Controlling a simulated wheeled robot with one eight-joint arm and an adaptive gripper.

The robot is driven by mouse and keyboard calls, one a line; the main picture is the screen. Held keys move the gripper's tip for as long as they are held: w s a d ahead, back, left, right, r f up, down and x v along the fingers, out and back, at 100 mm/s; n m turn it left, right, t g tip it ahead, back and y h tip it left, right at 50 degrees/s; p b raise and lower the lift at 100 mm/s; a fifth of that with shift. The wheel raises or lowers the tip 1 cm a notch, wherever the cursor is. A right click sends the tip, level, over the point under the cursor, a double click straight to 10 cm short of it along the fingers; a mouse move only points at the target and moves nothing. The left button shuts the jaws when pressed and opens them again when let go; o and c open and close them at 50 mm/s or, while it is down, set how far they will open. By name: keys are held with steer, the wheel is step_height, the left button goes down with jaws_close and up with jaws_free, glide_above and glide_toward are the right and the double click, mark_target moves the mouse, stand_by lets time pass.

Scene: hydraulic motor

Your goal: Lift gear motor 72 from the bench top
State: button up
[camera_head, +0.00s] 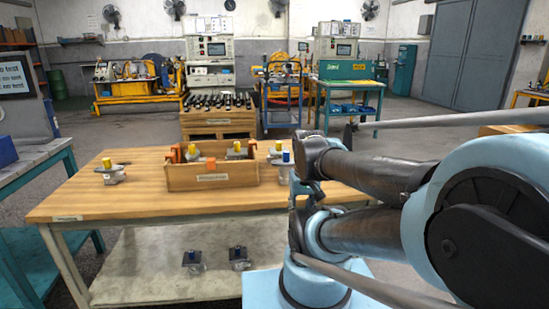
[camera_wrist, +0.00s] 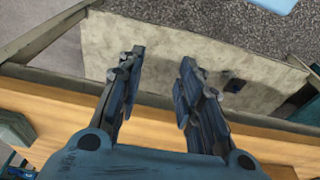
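Several small grey motors with yellow or blue caps are on the wooden bench top (camera_head: 130,206). One yellow-capped motor (camera_head: 110,173) stands alone at the left. A blue-capped motor (camera_head: 284,168) stands right of the wooden box, close to my arm in the picture. Another motor (camera_head: 276,152) stands behind it. I cannot read any number, so I cannot tell which is gear motor 72. My gripper (camera_wrist: 162,55) is open and empty in the wrist view, its fingers apart over the bench edge and the lower shelf. My arm hides the bench's right part in the head view.
A wooden box (camera_head: 213,183) with motors inside stands mid-bench. Two dark-topped motors (camera_head: 192,260) (camera_head: 239,257) sit on the lower shelf (camera_head: 150,278); one dark item (camera_wrist: 234,85) also shows in the wrist view. The bench top's front left is clear. Another table (camera_head: 35,160) stands left.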

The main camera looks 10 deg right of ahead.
steer(key=shift+o, duration=0.6)
steer(key=shift+o, duration=1.2)
steer(key=shift+s+r, duration=0.2)
steer(key=w+r+n+y, duration=0.1)
steer(key=w+r+n, duration=0.2)
steer(key=w+r, duration=1.25)
steer(key=w+d+r+n+t+y, duration=0.15)
steer(key=w+r, duration=0.25)
steer(key=w, duration=0.7)
steer(key=w+d+r+n, duration=0.2)
steer(key=w+d+r, duration=0.1)
steer(key=w, duration=0.9)
glide_toward(279, 142)
steer(key=x, duration=0.4)
steer(key=shift+w+d+f, duration=0.25)
steer(key=shift+w+f, duration=0.05)
steer(key=shift+f, duration=0.05)
steer(key=shift+a+x, duration=0.2)
steer(key=shift+x, duration=2.5)
steer(key=shift+s, duration=0.15)
jaws_close()
